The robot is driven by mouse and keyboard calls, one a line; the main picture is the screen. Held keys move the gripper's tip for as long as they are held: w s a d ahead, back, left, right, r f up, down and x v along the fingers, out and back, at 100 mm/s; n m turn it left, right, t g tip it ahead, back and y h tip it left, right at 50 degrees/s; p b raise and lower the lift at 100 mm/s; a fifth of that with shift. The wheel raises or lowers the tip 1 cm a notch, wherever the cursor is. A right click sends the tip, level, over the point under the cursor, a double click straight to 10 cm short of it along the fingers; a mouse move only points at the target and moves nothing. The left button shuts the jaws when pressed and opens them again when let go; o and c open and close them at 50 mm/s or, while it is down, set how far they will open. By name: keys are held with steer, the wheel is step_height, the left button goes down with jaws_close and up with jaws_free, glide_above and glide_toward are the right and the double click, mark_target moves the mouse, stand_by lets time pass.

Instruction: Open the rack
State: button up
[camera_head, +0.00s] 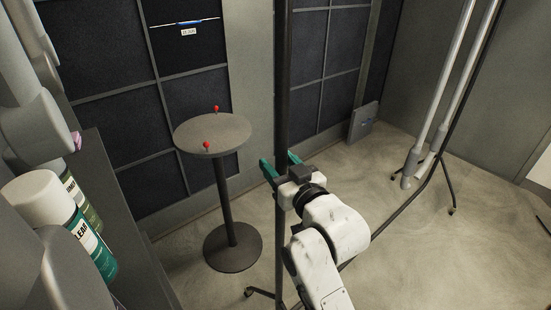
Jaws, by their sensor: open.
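The task's rack appears to be a wheeled stand with a dark upright pole (283,80) rising through the middle of the view. Its foot and a caster (250,292) show at the bottom. My gripper (280,163) has green fingers and is open. One finger shows on each side of the pole, so the pole lies between them in the picture. I cannot tell whether either finger touches it. The gripper body hides a short stretch of the pole. A dark slanted bar with another caster (452,210) stands at the right and may belong to the same stand.
A round grey table (185,132) with two small red-topped items stands left of the pole. Two long white tubes (452,85) stand at the right. Spray cans (75,225) sit on a shelf at the left. A grey panel (363,121) leans by the wall.

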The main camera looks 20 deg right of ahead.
steer(key=shift+w, duration=0.8)
steer(key=shift+c, duration=0.2)
jaws_close()
